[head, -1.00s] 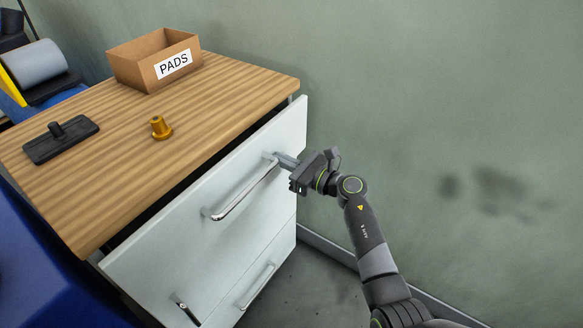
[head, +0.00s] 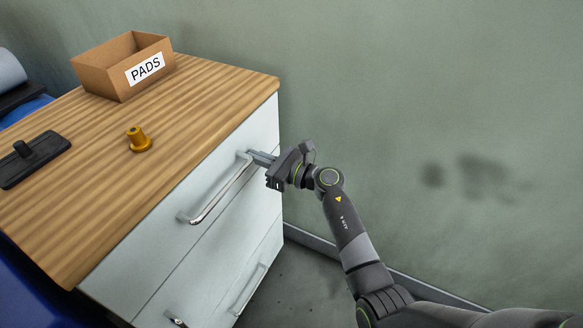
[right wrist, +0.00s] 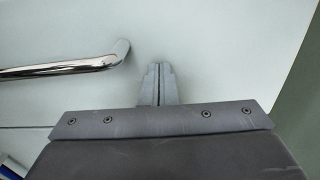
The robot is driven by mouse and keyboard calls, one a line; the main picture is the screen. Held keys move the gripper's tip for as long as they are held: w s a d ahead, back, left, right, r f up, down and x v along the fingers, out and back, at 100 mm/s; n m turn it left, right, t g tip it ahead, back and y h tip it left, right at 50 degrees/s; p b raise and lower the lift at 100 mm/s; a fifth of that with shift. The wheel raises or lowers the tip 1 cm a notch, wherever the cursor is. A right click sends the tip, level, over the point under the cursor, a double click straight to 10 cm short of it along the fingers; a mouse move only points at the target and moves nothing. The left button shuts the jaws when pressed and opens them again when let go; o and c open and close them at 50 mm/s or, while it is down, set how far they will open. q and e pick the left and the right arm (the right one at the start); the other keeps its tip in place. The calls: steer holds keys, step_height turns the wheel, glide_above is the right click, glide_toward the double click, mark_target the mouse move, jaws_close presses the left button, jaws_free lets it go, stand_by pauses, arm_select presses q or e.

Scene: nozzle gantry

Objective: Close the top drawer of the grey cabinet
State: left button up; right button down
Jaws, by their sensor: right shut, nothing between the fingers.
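The grey cabinet's top drawer (head: 213,163) has a pale front that sits under the wooden top's edge, with no clear gap between them in the head view. Its chrome handle (head: 221,193) runs along the front and also shows at the left in the right wrist view (right wrist: 60,70). My right gripper (head: 254,157) is shut and empty. Its fingertips are at the drawer front (right wrist: 220,60), just right of the handle's end in the right wrist view (right wrist: 158,70); they look to be touching the front, or very close to it. My left gripper is not in view.
On the wooden top (head: 190,110) are a cardboard box labelled PADS (head: 147,68), a brass nozzle-like piece (head: 139,140) and a black handled block (head: 34,158). A lower drawer handle (head: 249,290) shows below. The green wall (head: 420,80) stands behind and to the right.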

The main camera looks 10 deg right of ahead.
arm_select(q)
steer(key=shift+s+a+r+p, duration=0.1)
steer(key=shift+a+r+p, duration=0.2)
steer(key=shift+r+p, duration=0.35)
arm_select(e)
steer(key=v, duration=1.7)
steer(key=shift+s, duration=0.2)
